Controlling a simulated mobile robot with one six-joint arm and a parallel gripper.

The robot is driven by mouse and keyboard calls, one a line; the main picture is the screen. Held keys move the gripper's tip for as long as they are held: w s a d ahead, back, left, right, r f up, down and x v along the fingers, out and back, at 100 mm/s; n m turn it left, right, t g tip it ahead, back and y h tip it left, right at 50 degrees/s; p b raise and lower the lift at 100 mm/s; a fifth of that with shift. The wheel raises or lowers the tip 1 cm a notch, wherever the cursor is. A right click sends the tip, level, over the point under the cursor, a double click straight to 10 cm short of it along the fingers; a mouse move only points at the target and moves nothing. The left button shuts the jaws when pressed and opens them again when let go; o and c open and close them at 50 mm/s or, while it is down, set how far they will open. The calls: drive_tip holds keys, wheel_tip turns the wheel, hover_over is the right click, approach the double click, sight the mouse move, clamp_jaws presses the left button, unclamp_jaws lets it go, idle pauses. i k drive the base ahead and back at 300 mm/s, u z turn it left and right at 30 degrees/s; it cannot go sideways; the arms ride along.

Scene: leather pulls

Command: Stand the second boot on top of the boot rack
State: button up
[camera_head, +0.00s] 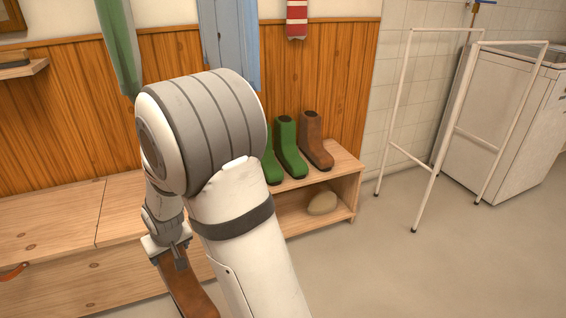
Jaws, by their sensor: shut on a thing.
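My gripper (172,260) is at the lower left, low in front of the wooden bench, shut on a brown boot (190,292). The held boot is tilted, and its lower part is cut off by the bottom edge of the picture. The wooden boot rack (345,168) stands against the panelled wall at centre right. On its top stand another brown boot (315,145), upright towards the right end, and a green boot (290,150) beside it. A second green boot (268,165) is partly hidden by my arm. The rack's left part is hidden too.
A beige rounded thing (322,203) lies on the rack's lower shelf. The bench (55,215) has a leather pull (14,272). Garments hang above, including a blue one (230,45). A white drying frame (425,185) and a white appliance (500,130) stand right. The floor's right front is clear.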

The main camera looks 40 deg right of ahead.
sight(336, 153)
drive_tip(key=z, duration=0.5)
drive_tip(key=i, duration=0.15)
drive_tip(key=u, duration=2.25)
drive_tip(key=k, duration=2.3)
drive_tip(key=z, duration=4.15)
drive_tip(key=k, duration=0.1)
drive_tip(key=u, duration=1.9)
